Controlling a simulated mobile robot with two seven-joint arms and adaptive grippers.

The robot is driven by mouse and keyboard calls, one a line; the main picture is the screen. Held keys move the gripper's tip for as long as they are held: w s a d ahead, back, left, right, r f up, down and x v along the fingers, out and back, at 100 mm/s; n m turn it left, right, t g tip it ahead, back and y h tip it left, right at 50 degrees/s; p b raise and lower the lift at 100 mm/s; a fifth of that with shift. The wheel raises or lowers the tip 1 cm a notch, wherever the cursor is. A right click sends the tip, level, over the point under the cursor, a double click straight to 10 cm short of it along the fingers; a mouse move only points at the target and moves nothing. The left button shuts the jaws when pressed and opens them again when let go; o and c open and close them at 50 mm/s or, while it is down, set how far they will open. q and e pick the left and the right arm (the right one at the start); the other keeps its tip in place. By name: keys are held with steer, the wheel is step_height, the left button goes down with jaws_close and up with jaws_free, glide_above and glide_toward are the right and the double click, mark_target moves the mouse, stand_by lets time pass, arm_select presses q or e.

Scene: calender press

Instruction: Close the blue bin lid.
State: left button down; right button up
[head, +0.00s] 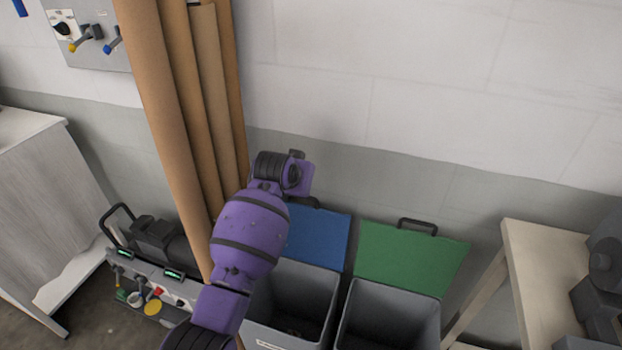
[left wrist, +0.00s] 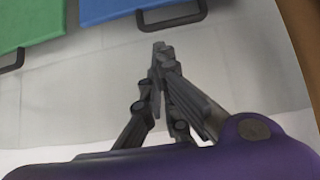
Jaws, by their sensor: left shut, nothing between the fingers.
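The blue lid (head: 318,238) stands open, tilted back against the wall behind its grey bin (head: 292,298). My purple left arm covers its left part in the head view. In the left wrist view, the blue lid (left wrist: 103,8) is at the top, with its dark handle (left wrist: 172,22) at its edge. My left gripper (left wrist: 161,50) is shut and empty, its fingertips pointing toward the handle. They appear just short of it; I cannot tell the exact gap. In the head view the fingers cannot be made out clearly behind the wrist. My right gripper is not in view.
A green lid (head: 412,256) stands open beside the blue one, over a second grey bin (head: 388,318). Tall brown rolls (head: 178,110) stand close to my left arm. A wooden table (head: 540,285) is at the right. A machine (head: 160,250) sits at the left.

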arm_select(q)
steer(key=x, duration=0.3)
steer(key=b+x, duration=0.1)
steer(key=x, duration=0.2)
steer(key=b+x, duration=0.1)
steer(key=x, duration=0.2)
steer(key=shift+d, duration=0.25)
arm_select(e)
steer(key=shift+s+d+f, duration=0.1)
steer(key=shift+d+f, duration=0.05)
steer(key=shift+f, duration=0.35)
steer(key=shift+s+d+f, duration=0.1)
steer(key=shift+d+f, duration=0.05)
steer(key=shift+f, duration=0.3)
arm_select(q)
steer(key=shift+s+a, duration=0.1)
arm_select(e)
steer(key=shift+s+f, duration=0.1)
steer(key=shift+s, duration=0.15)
